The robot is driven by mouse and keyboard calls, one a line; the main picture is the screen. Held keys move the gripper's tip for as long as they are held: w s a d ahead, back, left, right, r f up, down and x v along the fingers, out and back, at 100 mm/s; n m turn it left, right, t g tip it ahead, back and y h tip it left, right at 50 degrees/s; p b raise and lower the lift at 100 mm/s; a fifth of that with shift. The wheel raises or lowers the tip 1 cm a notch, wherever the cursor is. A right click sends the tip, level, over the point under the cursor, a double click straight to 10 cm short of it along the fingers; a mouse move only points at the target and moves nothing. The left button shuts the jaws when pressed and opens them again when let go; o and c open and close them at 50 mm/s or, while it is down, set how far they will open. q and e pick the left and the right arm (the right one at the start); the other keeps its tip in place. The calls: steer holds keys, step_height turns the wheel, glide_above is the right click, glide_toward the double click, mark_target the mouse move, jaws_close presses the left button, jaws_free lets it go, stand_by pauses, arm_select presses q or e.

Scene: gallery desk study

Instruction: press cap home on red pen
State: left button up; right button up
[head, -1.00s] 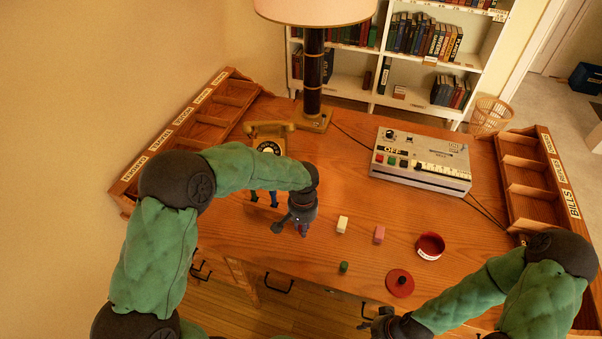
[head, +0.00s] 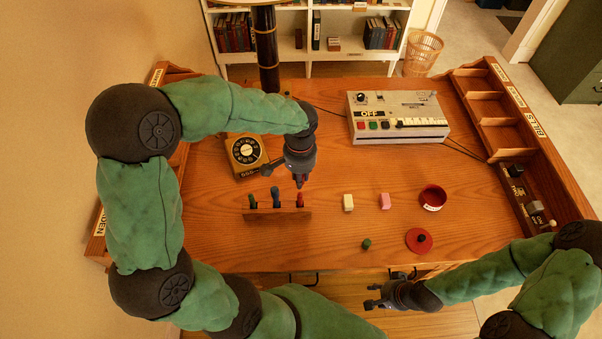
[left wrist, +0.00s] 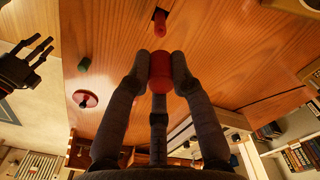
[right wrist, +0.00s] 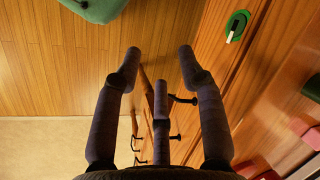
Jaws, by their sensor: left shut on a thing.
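The red pen (head: 300,201) stands upright at the right end of a small wooden holder (head: 277,216). A green pen (head: 252,202) and a blue pen (head: 275,197) stand in the same holder. My left gripper (head: 299,184) is just above the red pen, pointing down. In the left wrist view, the left gripper (left wrist: 160,66) is shut on a red cap (left wrist: 160,72); the red pen (left wrist: 161,22) shows beyond it, with a gap in the picture. My right gripper (head: 374,297) is open and empty off the desk's front edge; its spread fingers show in the right wrist view (right wrist: 160,52).
A cream block (head: 348,202), a pink block (head: 384,201), a red dish (head: 433,197), a red lid (head: 419,240) and a small green piece (head: 366,244) lie right of the holder. A telephone (head: 246,154) stands behind it; a control box (head: 398,117) is at the back.

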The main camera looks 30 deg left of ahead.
arm_select(q)
steer(key=b, duration=0.3)
glide_above(300, 194)
steer(key=shift+f, duration=2.25)
steer(key=shift+f+b, duration=0.85)
steer(key=shift+f, duration=0.1)
steer(key=shift+f, duration=0.15)
steer(key=o, duration=1.3)
